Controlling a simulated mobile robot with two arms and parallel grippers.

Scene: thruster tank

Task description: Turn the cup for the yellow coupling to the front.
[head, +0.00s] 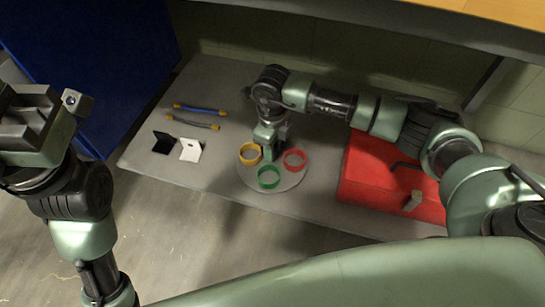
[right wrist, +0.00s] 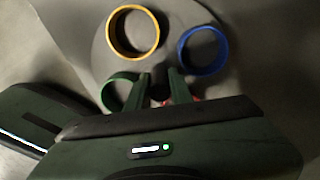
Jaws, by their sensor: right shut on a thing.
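A round grey turntable (head: 291,180) carries coloured ring cups. The yellow cup (head: 250,154) is at its left in the head view; the green cup (head: 268,178) is nearest me and the red cup (head: 294,159) is at the right. The right wrist view shows the yellow cup (right wrist: 133,32), the blue cup (right wrist: 203,50), part of the green cup (right wrist: 118,92) and a sliver of red. The blue cup is hidden in the head view. My right gripper (right wrist: 157,82) is shut on a dark centre post (right wrist: 159,84) between the cups. My left gripper (head: 28,112) is raised at the left, its jaws unclear.
The turntable stands on a grey bench (head: 215,82). Left of it are a black piece (head: 163,143), a white piece (head: 190,150) and two cables (head: 192,124) with yellow ends. A red case (head: 370,180) lies at the right, below my right arm. A blue panel (head: 95,60) stands at the left.

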